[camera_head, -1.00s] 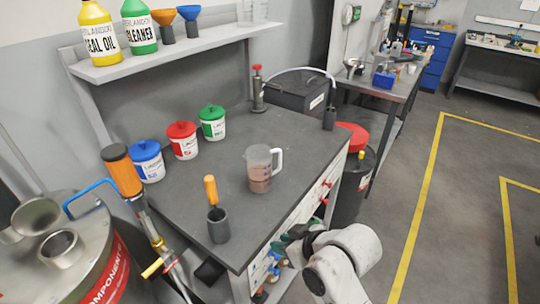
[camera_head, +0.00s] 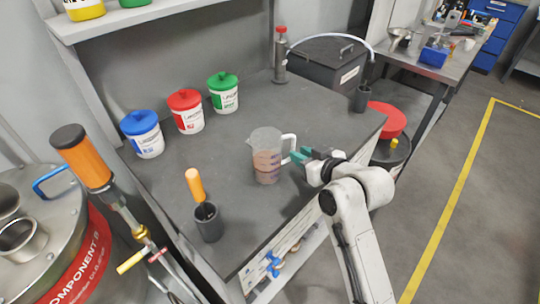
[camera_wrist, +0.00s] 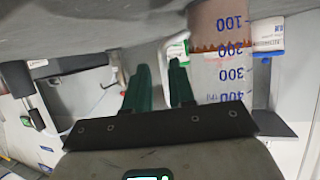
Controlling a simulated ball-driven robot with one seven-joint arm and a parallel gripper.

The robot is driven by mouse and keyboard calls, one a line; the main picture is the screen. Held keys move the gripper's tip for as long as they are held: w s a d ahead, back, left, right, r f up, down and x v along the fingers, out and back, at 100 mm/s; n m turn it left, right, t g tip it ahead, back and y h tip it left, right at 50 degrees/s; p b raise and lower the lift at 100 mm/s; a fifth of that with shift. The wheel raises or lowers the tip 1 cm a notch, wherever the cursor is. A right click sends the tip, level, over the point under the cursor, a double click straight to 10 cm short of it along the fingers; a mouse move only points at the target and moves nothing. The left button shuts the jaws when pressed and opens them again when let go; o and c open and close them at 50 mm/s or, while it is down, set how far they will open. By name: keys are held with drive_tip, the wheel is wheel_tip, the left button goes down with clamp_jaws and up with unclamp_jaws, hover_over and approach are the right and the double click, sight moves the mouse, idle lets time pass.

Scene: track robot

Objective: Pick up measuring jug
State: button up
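The clear measuring jug (camera_head: 265,160), part filled with brownish liquid, stands upright on the dark bench top (camera_head: 210,262), its white handle to the right. My gripper (camera_head: 302,156) is at the handle's right side, its teal fingers apart. In the wrist view, which is upside down, the jug (camera_wrist: 222,60) with its printed scale is right of my gripper (camera_wrist: 159,66). A pale strip, apparently the handle, shows between the two green fingers. I cannot tell if they touch it.
A dark cup (camera_head: 208,224) with an orange-handled tool stands left of the jug. Blue-lidded (camera_head: 142,134), red-lidded (camera_head: 186,111) and green-lidded (camera_head: 223,92) tubs stand behind. The bench between tubs and jug is clear. A drum (camera_head: 40,240) is at left.

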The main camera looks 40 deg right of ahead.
drive_tip(key=shift+r+p+x, duration=0.15)
drive_tip(key=shift+p+x, duration=0.05)
drive_tip(key=shift+x, duration=1.2)
drive_tip(key=shift+r+p+x, duration=0.1)
drive_tip(key=shift+p+x, duration=0.05)
drive_tip(key=shift+x, duration=1.3)
drive_tip(key=shift+w+a, duration=0.1)
drive_tip(key=shift+a, duration=0.1)
clamp_jaws()
drive_tip(key=shift+r, duration=0.1)
